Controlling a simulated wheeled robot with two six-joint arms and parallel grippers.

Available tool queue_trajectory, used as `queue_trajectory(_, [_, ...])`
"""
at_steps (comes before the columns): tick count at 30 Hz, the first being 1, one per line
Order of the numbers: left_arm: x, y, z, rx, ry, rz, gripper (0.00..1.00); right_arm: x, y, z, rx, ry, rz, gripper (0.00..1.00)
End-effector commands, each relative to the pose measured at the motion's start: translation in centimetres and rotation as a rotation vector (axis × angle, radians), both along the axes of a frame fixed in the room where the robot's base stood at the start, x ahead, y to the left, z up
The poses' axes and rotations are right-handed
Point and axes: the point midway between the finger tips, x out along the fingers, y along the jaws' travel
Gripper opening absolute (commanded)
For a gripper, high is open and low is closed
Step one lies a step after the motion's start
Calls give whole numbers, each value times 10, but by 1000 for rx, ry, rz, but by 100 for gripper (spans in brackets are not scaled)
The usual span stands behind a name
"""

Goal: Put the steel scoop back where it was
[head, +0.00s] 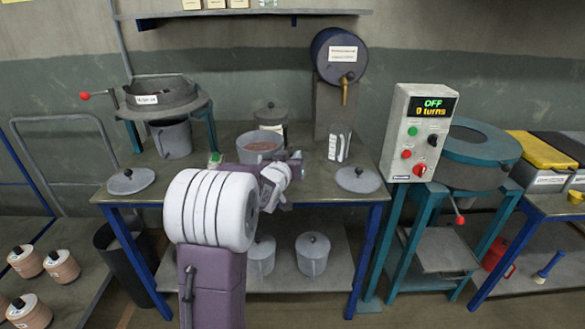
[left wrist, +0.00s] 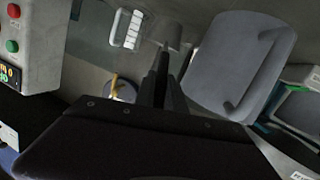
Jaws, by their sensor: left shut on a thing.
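My left gripper (head: 294,164) is at the middle of the bench, beside an open grey pot (head: 272,136) with reddish-brown contents. In the left wrist view the dark fingers (left wrist: 162,75) are closed together, with a small grey rounded piece (left wrist: 173,33) at their tips. This looks like part of the steel scoop, but most of it is hidden. A large grey body with a handle (left wrist: 225,60), probably the pot, stands right of the fingers in that view. In the head view my arm covers the scoop, and I cannot make it out. My right gripper is not in view.
A lidded grey canister (head: 271,112) stands behind the pot. A white slotted holder (head: 339,146) and a round lid (head: 358,180) are to its right; another lid (head: 131,181) lies at left. A control box (head: 418,133) reads OFF.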

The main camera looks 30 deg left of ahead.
Motion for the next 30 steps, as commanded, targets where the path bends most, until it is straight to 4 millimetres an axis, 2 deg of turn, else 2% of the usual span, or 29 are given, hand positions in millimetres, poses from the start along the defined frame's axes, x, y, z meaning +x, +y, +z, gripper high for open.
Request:
queue_trajectory(1, [0,0,-14,-2,5,0,0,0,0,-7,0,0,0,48])
queue_trajectory(4, [0,0,-32,-2,4,0,0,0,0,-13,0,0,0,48])
queue_trajectory(15, [0,0,-37,0,1,0,0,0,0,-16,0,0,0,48])
queue_trajectory(16, [0,0,-36,-1,2,0,20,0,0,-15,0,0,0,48])
queue_trajectory(18, [0,0,-36,-1,2,0,37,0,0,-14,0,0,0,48])
queue_trajectory(30, [-4,-1,-30,0,2,1,37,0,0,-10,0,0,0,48])
